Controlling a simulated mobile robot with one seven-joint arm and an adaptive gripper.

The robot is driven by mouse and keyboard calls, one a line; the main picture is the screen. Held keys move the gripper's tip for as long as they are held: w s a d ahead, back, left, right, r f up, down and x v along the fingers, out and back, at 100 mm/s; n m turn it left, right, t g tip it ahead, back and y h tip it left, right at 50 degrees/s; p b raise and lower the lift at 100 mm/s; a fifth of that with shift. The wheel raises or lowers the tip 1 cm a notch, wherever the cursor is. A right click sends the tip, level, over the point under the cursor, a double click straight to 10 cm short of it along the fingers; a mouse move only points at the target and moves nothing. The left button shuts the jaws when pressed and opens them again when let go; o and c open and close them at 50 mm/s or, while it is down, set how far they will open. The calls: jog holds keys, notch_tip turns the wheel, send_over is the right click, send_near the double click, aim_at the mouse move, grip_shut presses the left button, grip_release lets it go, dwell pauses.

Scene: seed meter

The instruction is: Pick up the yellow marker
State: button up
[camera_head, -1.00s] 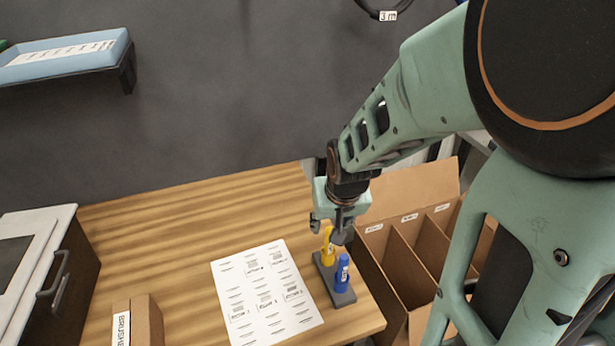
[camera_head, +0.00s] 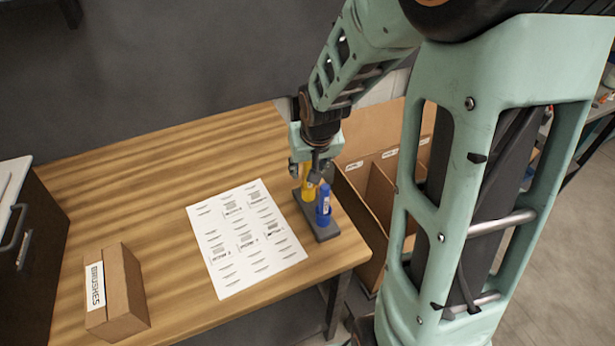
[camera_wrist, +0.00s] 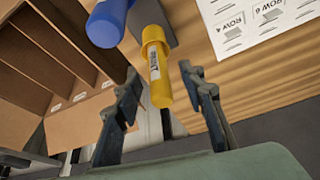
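The yellow marker (camera_head: 308,193) stands upright in a dark grey holder (camera_head: 325,233) on the wooden table, beside a blue marker (camera_head: 323,206). My gripper (camera_head: 305,178) is at the yellow marker's upper part and hides some of it. In the wrist view my gripper (camera_wrist: 158,76) is open, with one finger on each side of the yellow marker (camera_wrist: 155,62). Gaps show between the marker and both fingers. The blue marker (camera_wrist: 106,24) is outside the fingers, by the left one.
A printed sheet (camera_head: 245,240) lies left of the holder. A cardboard box labelled BRUSHES (camera_head: 122,295) sits at the front left. An open cardboard box with dividers (camera_head: 375,190) stands right of the table, close to my arm. The table's middle and back left are clear.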

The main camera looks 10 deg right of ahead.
grip_shut()
jog(key=shift+r, duration=0.15)
